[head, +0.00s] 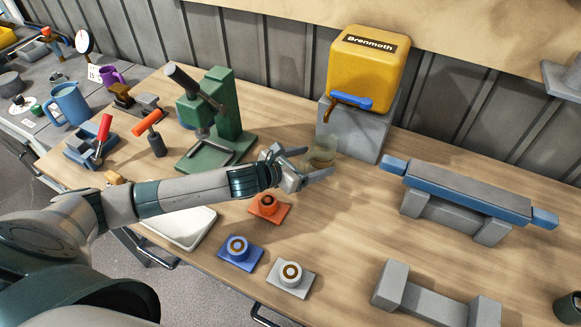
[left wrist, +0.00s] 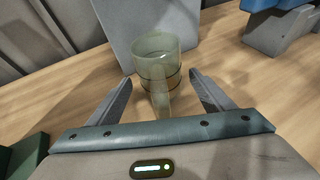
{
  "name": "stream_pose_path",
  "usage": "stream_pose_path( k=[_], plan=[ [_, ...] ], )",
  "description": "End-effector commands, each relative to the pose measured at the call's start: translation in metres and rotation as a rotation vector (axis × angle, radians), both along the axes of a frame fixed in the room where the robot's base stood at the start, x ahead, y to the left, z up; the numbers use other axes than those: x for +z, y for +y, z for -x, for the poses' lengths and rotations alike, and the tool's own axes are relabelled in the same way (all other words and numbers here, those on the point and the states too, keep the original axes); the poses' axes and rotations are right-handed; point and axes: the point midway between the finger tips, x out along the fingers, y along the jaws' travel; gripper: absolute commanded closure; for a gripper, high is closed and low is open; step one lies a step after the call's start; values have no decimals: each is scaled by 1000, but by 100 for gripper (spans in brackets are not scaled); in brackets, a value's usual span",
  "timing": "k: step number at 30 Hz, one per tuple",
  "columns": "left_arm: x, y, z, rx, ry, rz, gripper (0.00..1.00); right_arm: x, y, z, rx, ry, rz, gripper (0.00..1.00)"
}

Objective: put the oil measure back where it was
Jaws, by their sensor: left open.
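The oil measure (head: 321,153) is a see-through, greenish cup with darker bands low on its side. It stands upright on the workbench in front of the grey block under the yellow can. In the left wrist view the oil measure (left wrist: 157,62) is just ahead of the fingers, and a narrow part like a handle reaches back between them. My left gripper (head: 319,162) is open, with a finger on either side; it also shows in the left wrist view (left wrist: 160,95). I see a gap on each side, so nothing is gripped. My right gripper is out of view.
The yellow Brenmoth can (head: 368,70), with a blue lever (head: 350,101), sits on the grey block (head: 352,130) behind. A green press (head: 228,120) stands left. Orange (head: 268,207), blue (head: 239,250) and grey (head: 290,276) plates lie nearer. A blue-grey bench piece (head: 460,190) is right.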

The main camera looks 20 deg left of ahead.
Motion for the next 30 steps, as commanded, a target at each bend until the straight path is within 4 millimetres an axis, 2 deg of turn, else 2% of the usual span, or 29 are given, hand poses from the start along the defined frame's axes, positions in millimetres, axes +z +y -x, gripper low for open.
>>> stream_pose_path(
  k=[9, 15, 21, 30],
  plan=[
    [19, 22, 46, -1, 0, -3, 26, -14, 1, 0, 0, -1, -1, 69],
    [31, 33, 69, -1, 0, -2, 26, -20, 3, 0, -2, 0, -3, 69],
    [38, 37, 80, 0, -1, 0, 26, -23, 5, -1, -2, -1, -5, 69],
    [39, 38, 82, 0, -1, 0, 26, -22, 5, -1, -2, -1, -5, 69]
  ],
)
